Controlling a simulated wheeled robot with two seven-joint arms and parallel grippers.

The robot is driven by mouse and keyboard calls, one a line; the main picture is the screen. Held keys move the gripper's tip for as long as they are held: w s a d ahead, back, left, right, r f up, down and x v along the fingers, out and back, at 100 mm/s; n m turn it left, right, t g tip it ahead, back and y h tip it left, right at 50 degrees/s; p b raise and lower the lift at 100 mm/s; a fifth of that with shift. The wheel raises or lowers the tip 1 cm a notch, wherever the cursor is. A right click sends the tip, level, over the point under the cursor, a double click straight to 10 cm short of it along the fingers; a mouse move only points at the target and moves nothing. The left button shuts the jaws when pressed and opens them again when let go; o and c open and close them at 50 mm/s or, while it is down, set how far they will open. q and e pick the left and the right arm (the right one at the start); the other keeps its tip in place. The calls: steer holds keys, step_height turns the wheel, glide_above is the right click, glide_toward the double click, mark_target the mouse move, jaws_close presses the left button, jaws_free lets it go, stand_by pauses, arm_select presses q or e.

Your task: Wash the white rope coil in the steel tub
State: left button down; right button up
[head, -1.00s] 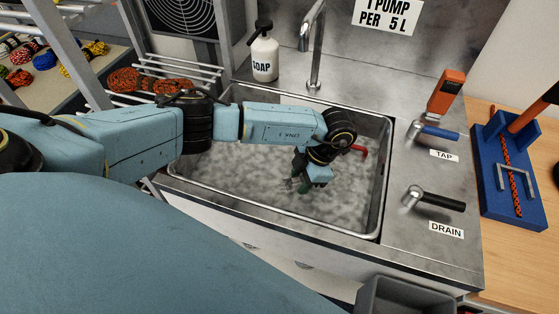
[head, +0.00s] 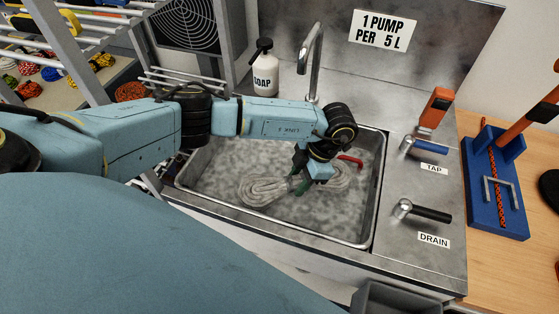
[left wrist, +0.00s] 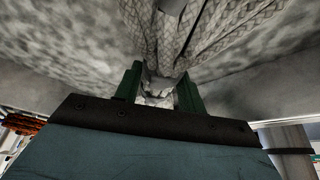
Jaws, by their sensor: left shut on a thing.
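The white rope coil (head: 262,190) shows at the surface of the cloudy grey water in the steel tub (head: 214,208). It lies across the tub's middle, on both sides of my left gripper (head: 303,185), which is shut on it from above. In the left wrist view the green fingers (left wrist: 158,88) stand on either side of the rope coil (left wrist: 190,30), which fills the upper middle. Part of the coil is hidden by the gripper in the head view. My right gripper is not in view.
A soap bottle (head: 265,68) and the faucet (head: 314,60) stand behind the tub. The tap lever (head: 425,147) and drain lever (head: 425,211) are to its right. A red thing (head: 350,160) shows in the tub. A blue rack (head: 495,185) stands further right.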

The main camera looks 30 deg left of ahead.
arm_select(q)
steer(key=shift+r+p, duration=1.45)
steer(key=shift+r, duration=0.6)
steer(key=shift+r+p, duration=2.45)
steer(key=shift+r, duration=0.9)
